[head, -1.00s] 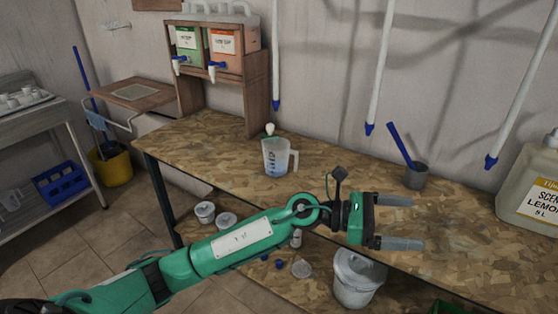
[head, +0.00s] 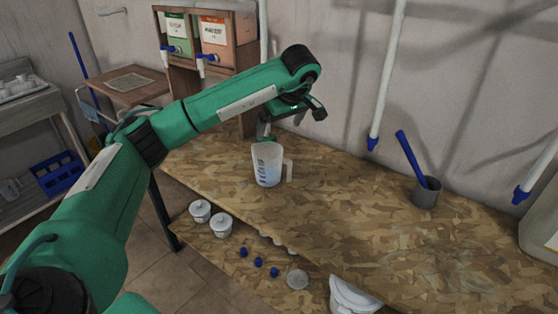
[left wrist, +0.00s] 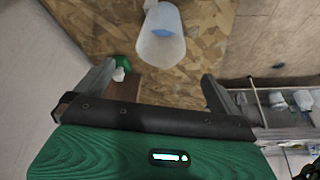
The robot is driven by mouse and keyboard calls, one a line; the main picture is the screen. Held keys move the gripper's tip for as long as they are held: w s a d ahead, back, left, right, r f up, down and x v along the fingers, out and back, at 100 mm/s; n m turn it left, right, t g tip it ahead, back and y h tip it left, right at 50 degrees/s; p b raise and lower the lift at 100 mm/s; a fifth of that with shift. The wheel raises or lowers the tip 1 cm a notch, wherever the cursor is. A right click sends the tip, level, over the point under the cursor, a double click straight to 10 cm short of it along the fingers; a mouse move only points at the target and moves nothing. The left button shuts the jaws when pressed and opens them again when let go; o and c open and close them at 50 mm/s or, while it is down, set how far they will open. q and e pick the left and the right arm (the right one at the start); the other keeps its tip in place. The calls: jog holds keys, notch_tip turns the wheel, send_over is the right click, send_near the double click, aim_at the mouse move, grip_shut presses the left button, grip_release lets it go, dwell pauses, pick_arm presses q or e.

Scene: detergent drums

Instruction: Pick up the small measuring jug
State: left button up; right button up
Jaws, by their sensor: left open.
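The small measuring jug (head: 267,167) is translucent with blue markings and stands upright on the bench, its handle to the right. In the left wrist view the jug (left wrist: 160,40) shows at the top, beyond the fingertips and not between them. My left gripper (head: 285,112) is behind and above the jug in the head view, its fingers mostly hidden there. In the left wrist view the gripper (left wrist: 160,74) has its two fingers wide apart with nothing between them. My right gripper is out of view.
A wooden rack with two detergent drums (head: 214,32) stands at the back left. A grey cup (head: 427,192) holding a blue-handled tool is to the right. A small green and white item (left wrist: 122,66) lies near the left finger. The bench (head: 330,225) between is clear.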

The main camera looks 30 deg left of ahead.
pick_arm(q)
send_near(269, 152)
jog(key=s+d+f, duration=0.1)
jog(key=s, duration=0.2)
jog(key=p+x, duration=0.1)
jog(key=x, duration=0.4)
jog(key=shift+s+f, duration=0.15)
jog(key=c, duration=1.2)
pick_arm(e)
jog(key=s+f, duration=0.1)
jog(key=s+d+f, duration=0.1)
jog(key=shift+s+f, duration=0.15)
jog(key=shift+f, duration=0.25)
